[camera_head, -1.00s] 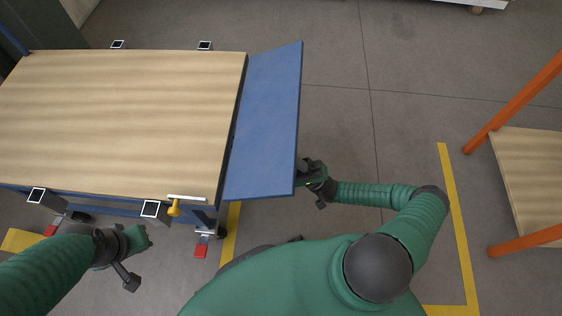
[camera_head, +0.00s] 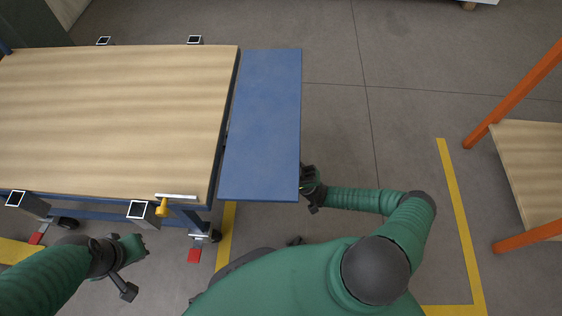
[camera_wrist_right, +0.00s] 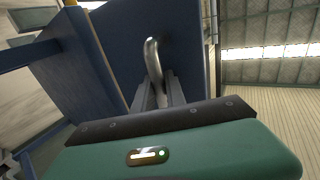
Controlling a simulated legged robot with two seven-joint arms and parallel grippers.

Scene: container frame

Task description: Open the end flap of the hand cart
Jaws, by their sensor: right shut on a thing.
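The hand cart has a wood-coloured deck (camera_head: 110,115) at the left of the head view. Its blue end flap (camera_head: 262,125) extends out from the deck's right end, looking roughly level with it. In the wrist view, the flap's blue face (camera_wrist_right: 190,45) carries a curved silver handle (camera_wrist_right: 152,60). My right gripper (camera_wrist_right: 158,95) is shut on this handle. In the head view, my right gripper (camera_head: 309,183) is at the flap's near right edge, partly hidden by it. My left gripper (camera_head: 137,246) is near the cart's front side, apart from it; its fingers are unclear.
A yellow latch knob (camera_head: 163,207) with a pale bar sits at the cart's near right corner. A rack with orange posts (camera_head: 510,98) and a wooden shelf (camera_head: 535,170) stands at the right. Yellow floor lines (camera_head: 455,210) cross the grey floor.

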